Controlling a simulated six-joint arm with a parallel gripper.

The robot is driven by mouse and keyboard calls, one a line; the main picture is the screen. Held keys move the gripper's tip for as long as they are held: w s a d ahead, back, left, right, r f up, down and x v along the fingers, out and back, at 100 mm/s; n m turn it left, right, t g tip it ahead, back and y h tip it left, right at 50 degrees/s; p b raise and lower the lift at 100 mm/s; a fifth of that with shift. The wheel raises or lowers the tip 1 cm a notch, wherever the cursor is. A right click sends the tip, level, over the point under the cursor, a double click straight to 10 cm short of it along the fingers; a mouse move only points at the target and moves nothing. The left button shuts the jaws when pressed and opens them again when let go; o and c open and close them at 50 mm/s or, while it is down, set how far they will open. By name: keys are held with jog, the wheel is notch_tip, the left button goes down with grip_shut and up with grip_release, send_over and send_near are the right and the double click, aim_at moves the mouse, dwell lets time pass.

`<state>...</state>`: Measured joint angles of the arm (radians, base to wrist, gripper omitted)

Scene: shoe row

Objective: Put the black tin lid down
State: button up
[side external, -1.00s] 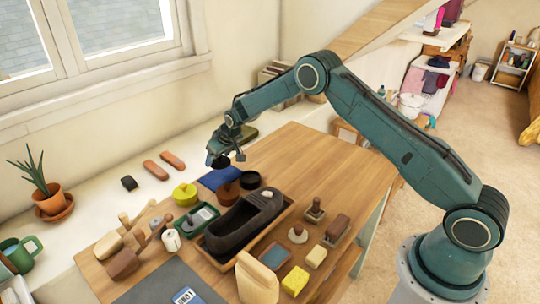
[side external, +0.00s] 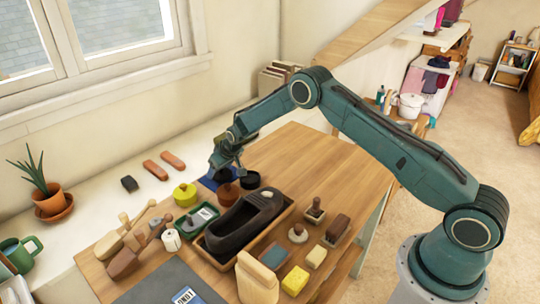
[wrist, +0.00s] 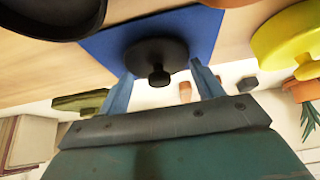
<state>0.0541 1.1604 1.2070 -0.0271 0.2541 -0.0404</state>
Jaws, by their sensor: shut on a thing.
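The black tin lid (wrist: 143,55) is a round dark disc with a small knob, between my two fingertips in the wrist view. My gripper (wrist: 160,68) is shut on it, a finger at each side of its rim. A blue cloth (wrist: 203,28) lies behind the lid in that view; I cannot tell whether they touch. In the side view my gripper (side external: 226,167) is low over the blue cloth (side external: 208,184), and I cannot make out the lid there.
A black tin (side external: 250,180) and a brown tin (side external: 228,194) stand close to the gripper. A yellow tin (side external: 185,195) is to the left, and a dark shoe (side external: 245,220) lies in a wooden tray in front. The table's back right is clear.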

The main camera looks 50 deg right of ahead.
jog(key=o, duration=0.9)
jog(key=shift+f, duration=0.1)
jog(key=shift+o, duration=0.2)
jog(key=shift+s+r, duration=0.15)
jog(key=shift+r, duration=0.35)
jog(key=v, duration=1.1)
jog(key=shift+s+r, duration=0.1)
jog(key=shift+r, duration=0.05)
